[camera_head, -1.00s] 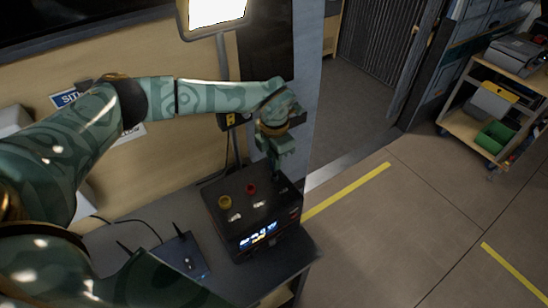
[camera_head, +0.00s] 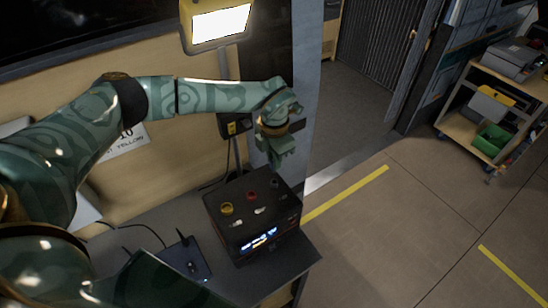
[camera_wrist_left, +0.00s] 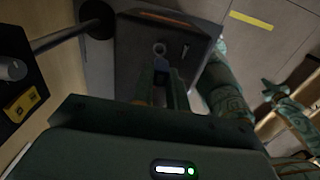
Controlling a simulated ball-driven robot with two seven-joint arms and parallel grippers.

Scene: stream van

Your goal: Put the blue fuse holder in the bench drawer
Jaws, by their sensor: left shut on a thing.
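My left gripper (camera_head: 275,160) hangs above the black fuse box, clear of its top. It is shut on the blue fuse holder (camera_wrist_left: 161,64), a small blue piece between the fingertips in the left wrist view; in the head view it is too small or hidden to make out. The black box (camera_head: 245,232) stands on the grey bench (camera_head: 300,252). A yellow fuse holder (camera_head: 226,209) and a red fuse holder (camera_head: 251,197) sit on its top, with a dark round spot beside the red one. I cannot make out the bench drawer.
A lamp (camera_head: 218,22) on a pole stands behind the box. A small black device (camera_head: 185,258) with antennas and cables is on the bench to the left. Open floor lies right of the bench. A trolley (camera_head: 461,124) with a green bin (camera_head: 492,138) stands farther right.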

